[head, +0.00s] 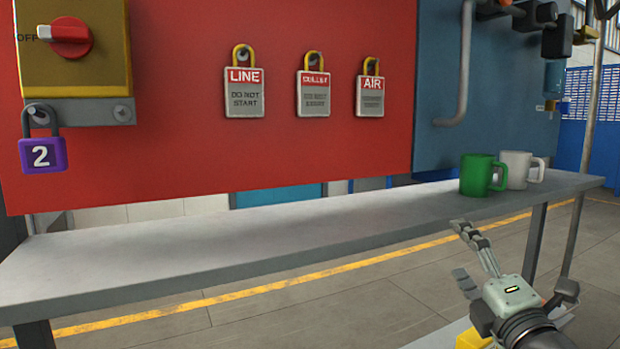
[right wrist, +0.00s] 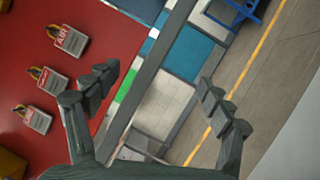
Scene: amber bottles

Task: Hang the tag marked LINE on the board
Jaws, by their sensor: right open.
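The tag marked LINE (head: 244,92) hangs upright by its yellow loop from a peg on the red board (head: 190,165). Beside it hang a middle tag (head: 314,94), whose word is hard to read, and the tag marked AIR (head: 370,96). My right gripper (head: 463,253) is open and empty, in front of the shelf at the lower right, well away from the tags. In the right wrist view its spread fingers (right wrist: 160,84) have nothing between them, and the three tags, AIR (right wrist: 71,41) among them, show at the left. My left gripper is not in view.
A grey shelf (head: 235,245) runs below the board. A green mug (head: 476,175) and a white mug (head: 514,168) stand at its right end. A purple padlock (head: 42,154) hangs under the yellow switch box (head: 75,75). The shelf's left and middle are clear.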

